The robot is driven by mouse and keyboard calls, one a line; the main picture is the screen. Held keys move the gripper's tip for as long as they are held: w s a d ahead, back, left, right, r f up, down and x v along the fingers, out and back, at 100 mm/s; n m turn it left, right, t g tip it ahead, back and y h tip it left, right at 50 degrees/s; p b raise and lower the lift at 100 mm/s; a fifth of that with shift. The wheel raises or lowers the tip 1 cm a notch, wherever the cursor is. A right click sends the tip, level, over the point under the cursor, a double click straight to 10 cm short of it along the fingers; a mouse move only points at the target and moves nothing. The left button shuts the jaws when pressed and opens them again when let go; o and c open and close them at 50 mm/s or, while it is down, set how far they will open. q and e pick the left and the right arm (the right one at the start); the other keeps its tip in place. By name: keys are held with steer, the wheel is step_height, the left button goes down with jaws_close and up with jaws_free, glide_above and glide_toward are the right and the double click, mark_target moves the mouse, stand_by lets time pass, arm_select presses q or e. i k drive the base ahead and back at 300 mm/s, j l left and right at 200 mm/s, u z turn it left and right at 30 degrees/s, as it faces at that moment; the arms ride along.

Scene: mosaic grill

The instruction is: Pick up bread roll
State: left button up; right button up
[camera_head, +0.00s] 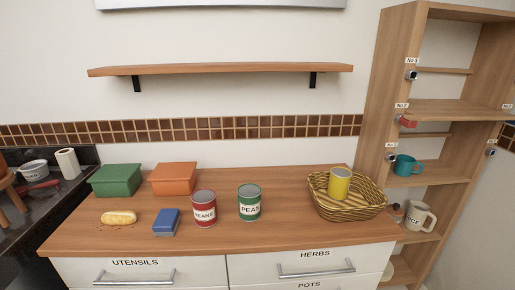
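The bread roll (119,217) is a small yellow-tan loaf. It lies on the wooden counter (285,238) at the front left, in front of the green box and left of the blue box. Small dark crumbs or specks show around it. Nothing touches it. Neither of my grippers shows in the head view.
A green box (116,181) and an orange box (173,179) stand behind the roll. A blue box (166,221), a red beans can (204,208) and a green peas can (249,202) stand to its right. A wicker basket (360,208) holds a yellow can (339,183).

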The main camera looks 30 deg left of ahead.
mark_target(117, 217)
steer(key=u, duration=2)
